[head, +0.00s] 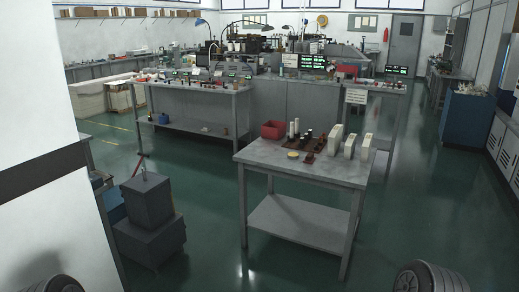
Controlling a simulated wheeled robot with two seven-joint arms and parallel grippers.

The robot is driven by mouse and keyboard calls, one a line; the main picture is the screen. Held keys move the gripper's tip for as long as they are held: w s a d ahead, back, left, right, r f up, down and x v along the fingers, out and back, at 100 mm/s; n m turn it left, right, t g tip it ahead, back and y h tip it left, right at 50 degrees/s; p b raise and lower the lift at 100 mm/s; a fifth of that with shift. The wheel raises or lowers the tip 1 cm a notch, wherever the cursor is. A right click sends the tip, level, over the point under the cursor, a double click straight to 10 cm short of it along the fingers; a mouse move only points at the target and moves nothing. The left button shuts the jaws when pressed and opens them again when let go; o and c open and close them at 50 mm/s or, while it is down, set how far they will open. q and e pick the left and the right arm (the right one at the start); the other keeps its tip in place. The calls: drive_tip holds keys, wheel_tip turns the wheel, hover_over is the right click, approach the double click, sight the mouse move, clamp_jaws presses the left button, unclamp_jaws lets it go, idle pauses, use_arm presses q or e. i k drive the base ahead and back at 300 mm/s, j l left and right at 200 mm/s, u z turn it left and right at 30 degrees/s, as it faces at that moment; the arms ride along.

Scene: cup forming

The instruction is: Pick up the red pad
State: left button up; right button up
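I cannot make out a red pad for certain at this distance. On the grey metal table (262,164) there is a red open bin (273,130) at the back left. To its right lies a reddish-brown flat tray or board (318,147) with white and dark upright cylinders on it. A small yellowish round piece (293,155) lies in front of it. Neither gripper is in view; only dark, ribbed rounded parts, which look like my arms, show at the bottom left and bottom right edges.
Three white upright blocks (349,146) stand on the table's right side. Dark grey boxes (147,200) are stacked on the floor to the left. A long workbench (200,98) stands behind. A white wall (35,110) fills the near left. Green floor (430,200) is open to the right.

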sight(309, 159)
drive_tip(key=i+l+u, duration=0.1)
drive_tip(key=i+l, duration=1.4)
drive_tip(key=i+j+u, duration=0.1)
drive_tip(key=i, duration=1.05)
drive_tip(key=i+j, duration=0.15)
drive_tip(key=j, duration=0.15)
drive_tip(key=i+j, duration=0.15)
drive_tip(key=j, duration=0.2)
drive_tip(key=i+j, duration=0.15)
drive_tip(key=j, duration=0.15)
